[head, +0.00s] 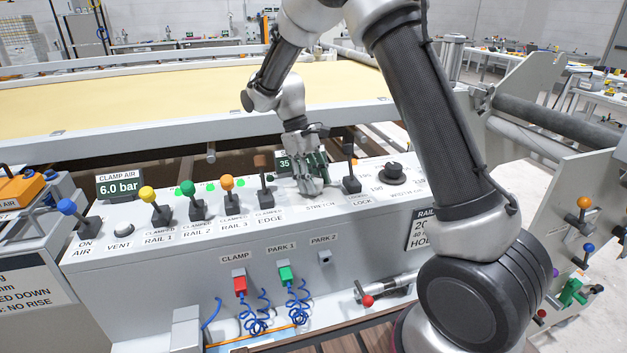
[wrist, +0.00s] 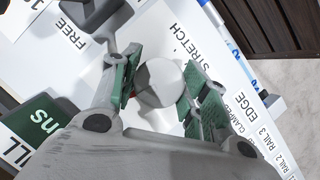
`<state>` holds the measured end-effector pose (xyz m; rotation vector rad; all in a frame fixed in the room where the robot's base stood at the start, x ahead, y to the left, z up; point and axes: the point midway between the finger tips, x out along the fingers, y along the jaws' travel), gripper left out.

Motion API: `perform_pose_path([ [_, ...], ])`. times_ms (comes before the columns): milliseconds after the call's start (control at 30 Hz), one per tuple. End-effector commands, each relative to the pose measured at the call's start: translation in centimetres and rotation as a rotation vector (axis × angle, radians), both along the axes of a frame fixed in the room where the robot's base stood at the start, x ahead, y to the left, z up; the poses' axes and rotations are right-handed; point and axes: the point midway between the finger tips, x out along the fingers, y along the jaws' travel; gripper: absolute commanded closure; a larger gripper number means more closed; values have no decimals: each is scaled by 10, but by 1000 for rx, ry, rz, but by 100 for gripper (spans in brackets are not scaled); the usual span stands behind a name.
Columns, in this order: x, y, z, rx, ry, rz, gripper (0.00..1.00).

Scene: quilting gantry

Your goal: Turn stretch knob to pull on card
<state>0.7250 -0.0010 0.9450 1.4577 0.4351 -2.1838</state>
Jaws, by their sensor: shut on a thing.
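The stretch knob is a pale grey, round knob (wrist: 163,80) between my gripper's green-padded fingers in the wrist view, beside the STRETCH label (wrist: 188,42). My gripper (head: 312,188) reaches down onto the panel from above, over the STRETCH label, and hides the knob in the head view. It also shows in the wrist view (wrist: 166,88), shut on the knob with one finger on each side. I cannot make out a card.
A black-topped LOCK lever (head: 351,178) stands close right of my gripper, and a brown-topped EDGE lever (head: 263,180) close left. A black rotary knob (head: 391,172) sits further right. Orange (head: 228,188), green (head: 190,194) and yellow (head: 152,203) levers line the panel's left. The yellow quilt bed (head: 150,100) lies behind.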

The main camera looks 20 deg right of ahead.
Motion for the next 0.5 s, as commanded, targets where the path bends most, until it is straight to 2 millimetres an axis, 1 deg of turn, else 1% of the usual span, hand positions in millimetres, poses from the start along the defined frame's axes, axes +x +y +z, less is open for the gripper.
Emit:
perform_pose_path([
  [200, 1, 0, 1, 1, -3, -100, 79],
  [500, 1, 0, 1, 1, -3, -153, 79],
])
